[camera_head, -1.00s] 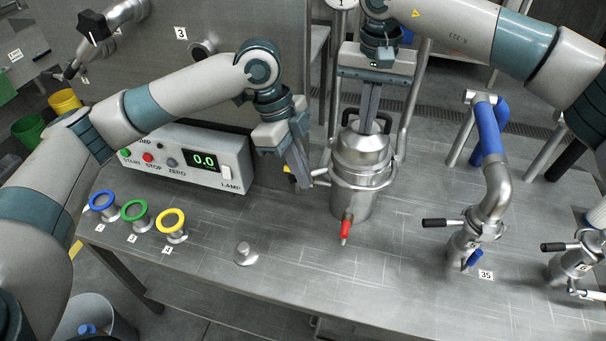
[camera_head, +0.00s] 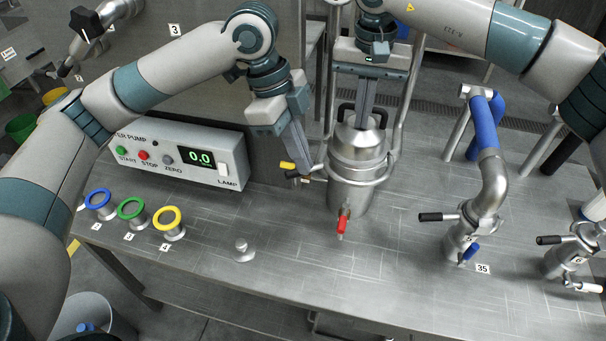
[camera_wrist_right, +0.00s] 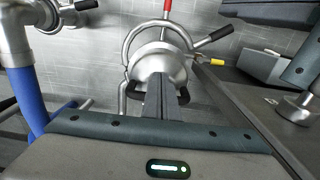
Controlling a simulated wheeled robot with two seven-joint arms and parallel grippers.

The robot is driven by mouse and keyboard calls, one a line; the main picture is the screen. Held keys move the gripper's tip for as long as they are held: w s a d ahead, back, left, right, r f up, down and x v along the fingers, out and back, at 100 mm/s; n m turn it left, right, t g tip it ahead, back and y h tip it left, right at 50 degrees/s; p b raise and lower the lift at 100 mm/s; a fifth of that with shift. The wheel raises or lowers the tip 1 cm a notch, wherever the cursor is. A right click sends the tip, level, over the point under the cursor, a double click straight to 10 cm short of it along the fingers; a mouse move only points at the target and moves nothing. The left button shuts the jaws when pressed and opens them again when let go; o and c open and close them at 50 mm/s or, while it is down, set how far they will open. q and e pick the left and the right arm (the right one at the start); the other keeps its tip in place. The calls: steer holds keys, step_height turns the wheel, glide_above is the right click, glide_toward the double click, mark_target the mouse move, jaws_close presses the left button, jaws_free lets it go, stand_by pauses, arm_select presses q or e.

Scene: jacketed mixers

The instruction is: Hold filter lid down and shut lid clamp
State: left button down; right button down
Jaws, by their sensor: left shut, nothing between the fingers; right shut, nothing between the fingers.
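The filter is an upright steel vessel (camera_head: 350,193) with a domed lid (camera_head: 358,143) and black lid handles. My right gripper (camera_head: 363,126) is shut and points straight down at the top of the lid between the handles. In the right wrist view its fingers (camera_wrist_right: 162,92) overlap the lid (camera_wrist_right: 158,66); contact is not certain. A yellow-tipped lever (camera_head: 287,166), apparently the lid clamp, sticks out left of the vessel; its yellow tip also shows in the right wrist view (camera_wrist_right: 217,62). My left gripper (camera_head: 305,174) is shut and empty beside this lever, touching or very close.
A red-handled valve (camera_head: 342,224) is at the vessel's front. A pump control box (camera_head: 150,153) and blue, green and yellow rings (camera_head: 168,219) stand left. A curved pipe (camera_head: 493,185) with a black-handled valve stands right.

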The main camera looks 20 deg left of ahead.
arm_select(q)
steer(key=shift+w+a+r, duration=0.1)
steer(key=shift+w+r, duration=0.05)
steer(key=shift+r, duration=0.45)
steer(key=shift+w+a+r, duration=0.15)
steer(key=shift+w+r, duration=0.05)
steer(key=shift+r, duration=0.45)
steer(key=shift+w+a+r, duration=0.1)
steer(key=shift+w+r, duration=0.05)
steer(key=shift+r, duration=0.45)
steer(key=c, duration=1.8)
jaws_free()
steer(key=s+d+f+g+h, duration=0.1)
steer(key=s+d+f+h, duration=0.5)
steer(key=h, duration=0.5)
steer(key=w+a+f+n+t, duration=0.1)
steer(key=a+f+n+t, duration=0.2)
steer(key=a+t, duration=0.3)
steer(key=w+a+f+n+t, duration=0.1)
steer(key=a+f+n+t, duration=0.2)
steer(key=a, duration=0.6)
steer(key=n+t, duration=0.2)
steer(key=t, duration=0.1)
steer(key=shift+w, duration=0.35)
